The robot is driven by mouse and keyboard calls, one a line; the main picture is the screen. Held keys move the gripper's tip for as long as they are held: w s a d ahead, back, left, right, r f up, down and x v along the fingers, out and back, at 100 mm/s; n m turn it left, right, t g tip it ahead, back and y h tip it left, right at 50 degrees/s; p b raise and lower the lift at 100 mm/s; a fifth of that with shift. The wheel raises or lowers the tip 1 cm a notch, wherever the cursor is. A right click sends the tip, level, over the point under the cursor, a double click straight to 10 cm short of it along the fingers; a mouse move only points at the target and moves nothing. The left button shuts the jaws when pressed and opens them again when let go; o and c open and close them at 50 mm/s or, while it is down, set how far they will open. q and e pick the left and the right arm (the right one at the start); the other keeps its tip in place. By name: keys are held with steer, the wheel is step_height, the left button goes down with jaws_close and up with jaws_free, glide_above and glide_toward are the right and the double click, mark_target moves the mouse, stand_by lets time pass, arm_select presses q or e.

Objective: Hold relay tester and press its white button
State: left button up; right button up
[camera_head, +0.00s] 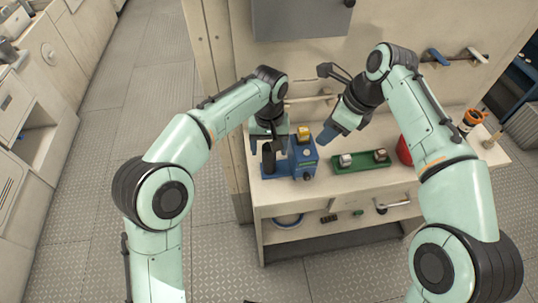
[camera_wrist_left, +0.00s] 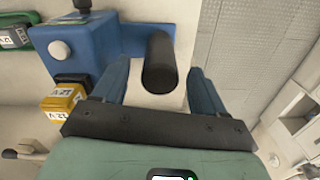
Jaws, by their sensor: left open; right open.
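The relay tester (camera_head: 303,158) is a blue device on the bench, with a yellow block (camera_head: 303,133) at its top and an upright black cylindrical handle (camera_head: 268,158) on the left of its blue base. In the left wrist view the handle (camera_wrist_left: 159,62) stands between the two blue fingers of my left gripper (camera_head: 270,142), which is open with gaps on both sides. The round white button (camera_wrist_left: 60,50) shows on the blue housing (camera_wrist_left: 88,45) in that view. My right gripper (camera_head: 326,136) is open, its blue fingers pointing down just right of the tester.
A green tray (camera_head: 360,168) with two small relays lies right of the tester. A red container (camera_head: 404,150) stands beyond it, partly behind my right arm. A grey box (camera_head: 300,18) hangs on the wall above. The lower shelf holds a blue ring (camera_head: 288,221).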

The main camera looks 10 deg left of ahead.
arm_select(q)
steer(key=shift+f, duration=2.6)
jaws_close()
arm_select(e)
jaws_close()
